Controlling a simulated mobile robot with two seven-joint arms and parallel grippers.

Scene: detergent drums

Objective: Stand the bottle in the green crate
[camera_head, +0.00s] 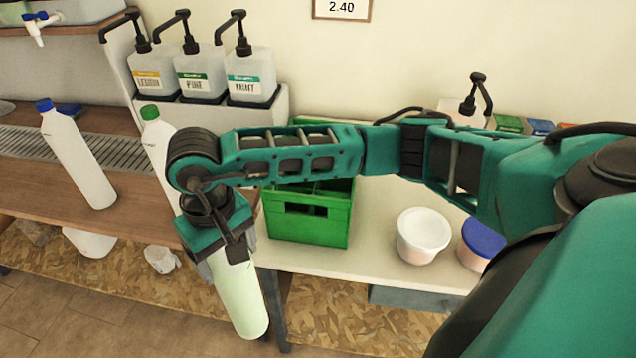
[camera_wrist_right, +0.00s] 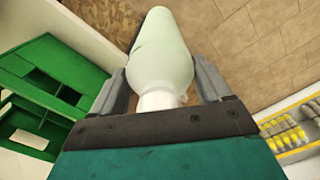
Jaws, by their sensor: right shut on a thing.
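My right gripper (camera_head: 222,258) is shut on a pale green bottle (camera_head: 242,303) near its neck. The bottle hangs base down and slightly tilted, in front of the counter's front edge. In the right wrist view the bottle (camera_wrist_right: 162,50) lies between the fingers (camera_wrist_right: 160,88), its white neck close to the palm. The green crate (camera_head: 308,228) stands on the white counter, to the right of the bottle; my right arm crosses in front of its upper part. The crate (camera_wrist_right: 75,62) also shows in the right wrist view, at left, with dividers inside. My left gripper is not in view.
A blue-capped white bottle (camera_head: 78,160) and a green-capped one (camera_head: 155,140), partly behind my arm, stand at left by a drain grate (camera_head: 110,147). Pump dispensers (camera_head: 200,75) stand behind. A white tub (camera_head: 423,236) and a blue-lidded tub (camera_head: 481,244) stand right of the crate.

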